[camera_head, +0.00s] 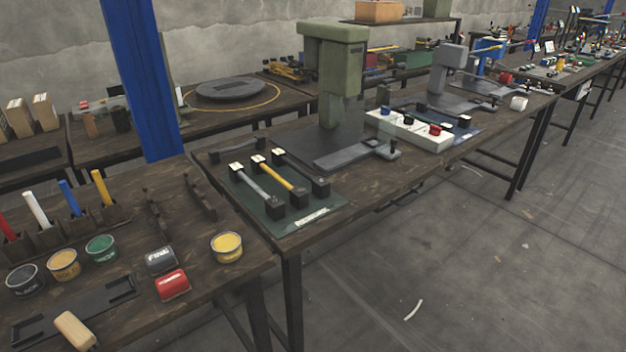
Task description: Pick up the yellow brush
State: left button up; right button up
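A yellow brush handle (102,187) stands almost upright, leaning slightly, at the right end of a dark wooden rack (82,225) on the near left table. Its lower end is hidden in the rack. A blue handle (69,197), a white handle (37,209) and a red handle (6,226) stand in the same rack to its left. Neither of my grippers shows in this view.
In front of the rack are a green tin (101,248), an orange-yellow tin (64,264) and a black tin (25,279). A yellow tin (227,246) stands near the table's right edge. A red block (172,285) lies nearby. A green press (335,75) stands on the adjoining table.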

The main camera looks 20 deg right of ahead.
aim_at(106, 197)
jog(key=i+l, duration=0.15)
jog(key=l, duration=0.25)
jog(key=i+l, duration=0.15)
jog(key=l, duration=0.25)
jog(key=i+l+z, duration=0.1)
jog(key=l, duration=0.3)
jog(key=i+l, duration=0.2)
jog(key=l, duration=0.2)
